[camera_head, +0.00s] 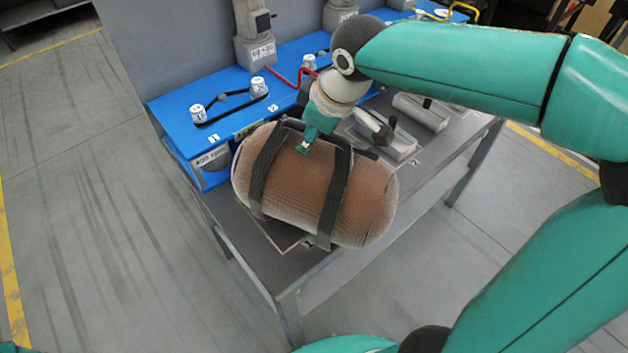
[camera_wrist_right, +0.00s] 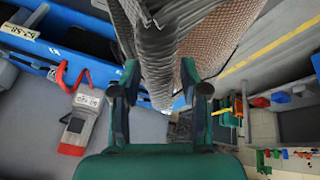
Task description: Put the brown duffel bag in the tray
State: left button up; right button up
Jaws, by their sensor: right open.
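The brown duffel bag (camera_head: 300,185) has a mesh-like surface and black straps. It lies on its side over the front part of the grey table in the head view. My right gripper (camera_head: 305,145) is at the bag's upper side between the two straps. In the right wrist view, the bag (camera_wrist_right: 215,35) and its dark strap fill the top centre, in front of the open fingers of the right gripper (camera_wrist_right: 162,92). Part of the bag shows between the fingers; contact is unclear. I cannot make out a tray in either view. My left gripper is out of view.
The grey table (camera_head: 440,150) holds several grey blocks (camera_head: 420,112) behind the bag. A blue bench (camera_head: 215,130) with meters and a red cable (camera_head: 290,76) runs along its far side. Open floor (camera_head: 90,200) lies left of the table.

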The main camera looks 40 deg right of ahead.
dwell(0.3)
grip_shut()
jog(key=shift+w, duration=0.1)
dwell(0.4)
